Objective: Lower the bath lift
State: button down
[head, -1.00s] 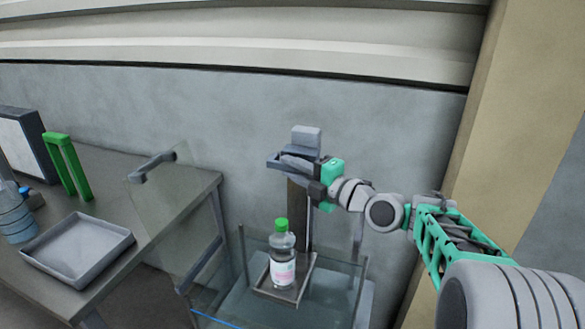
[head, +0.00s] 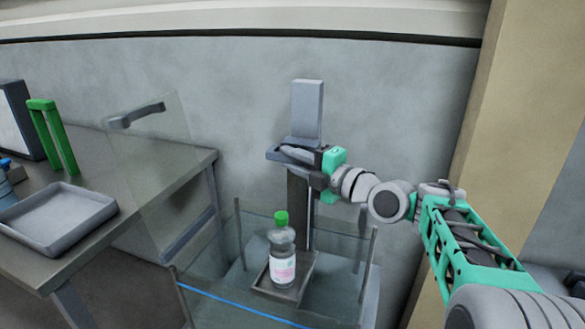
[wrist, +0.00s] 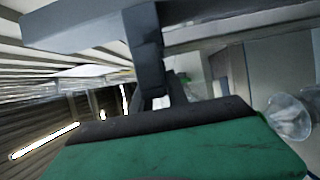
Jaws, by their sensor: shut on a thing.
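The bath lift is a dark upright post with a grey column (head: 307,108) on top, a grey handle bar (head: 276,152) and a small carrier platform (head: 299,291). My gripper (head: 308,165) is shut on the handle bar, beside the post. The wrist view shows the grey bar close beyond my gripper, but its finger contact is partly hidden. A clear bottle (head: 283,256) with a green cap and a pink-and-white label stands upright on the platform. The platform is within the glass-walled bath (head: 340,262); whether the bottle touches liquid, I cannot tell.
A grey table (head: 150,160) on the left holds a shallow grey tray (head: 55,215) and a green upright frame (head: 55,135). A clear panel with a grey handle (head: 136,115) stands between table and bath. A beige pillar (head: 525,110) is on the right.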

aim_at(292, 204)
notch_tip(292, 204, down, 13)
jog(key=b, duration=1.4)
jog(key=shift+r, duration=0.2)
jog(key=c, duration=1.3)
grip_release()
jog(key=shift+r, duration=0.1)
jog(key=v, duration=0.7)
jog(key=shift+s+d, duration=0.3)
jog(key=shift+s, duration=0.05)
